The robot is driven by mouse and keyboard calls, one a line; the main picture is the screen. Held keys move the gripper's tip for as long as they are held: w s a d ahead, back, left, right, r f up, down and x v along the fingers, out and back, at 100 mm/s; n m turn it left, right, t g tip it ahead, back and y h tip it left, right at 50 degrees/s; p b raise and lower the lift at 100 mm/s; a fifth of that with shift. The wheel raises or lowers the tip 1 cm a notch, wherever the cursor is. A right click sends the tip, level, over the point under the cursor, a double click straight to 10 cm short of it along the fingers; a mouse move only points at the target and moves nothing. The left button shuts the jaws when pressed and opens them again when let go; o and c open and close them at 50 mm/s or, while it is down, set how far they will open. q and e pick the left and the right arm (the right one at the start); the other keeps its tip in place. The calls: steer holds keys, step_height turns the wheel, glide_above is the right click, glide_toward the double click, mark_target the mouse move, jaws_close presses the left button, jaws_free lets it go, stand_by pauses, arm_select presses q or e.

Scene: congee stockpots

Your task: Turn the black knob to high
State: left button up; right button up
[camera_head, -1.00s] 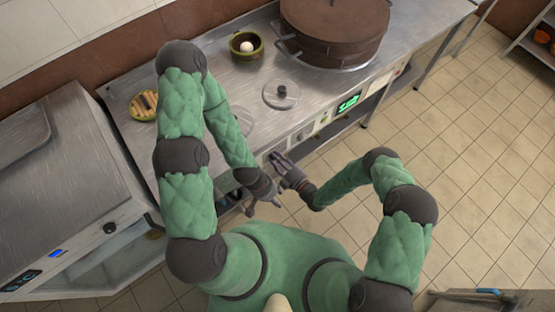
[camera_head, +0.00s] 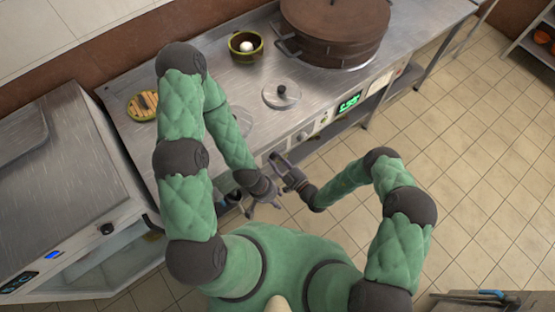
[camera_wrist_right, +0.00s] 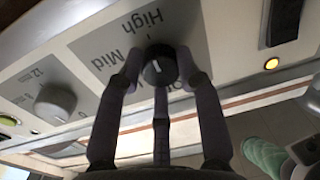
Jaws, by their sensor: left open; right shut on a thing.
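The black knob (camera_wrist_right: 160,66) is on the front panel in the right wrist view. Its printed scale shows Mid (camera_wrist_right: 118,57) to its left and High (camera_wrist_right: 145,21) above it. A short white mark shows on the knob's face; I cannot tell exactly which label it points at. My right gripper (camera_wrist_right: 160,80) is shut on the knob, one finger on each side. In the head view my right gripper (camera_head: 279,160) is at the counter's front, and the knob is too small to make out. My left gripper (camera_head: 266,202) is open, empty and just below it.
The steel counter (camera_head: 210,70) holds a brown stockpot (camera_head: 335,35), a lid (camera_head: 281,95) and a small pot (camera_head: 245,46).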

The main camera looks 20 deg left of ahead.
steer(key=shift+f, duration=0.1)
steer(key=o, duration=1.2)
steer(key=shift+c, duration=0.2)
steer(key=v, duration=1.2)
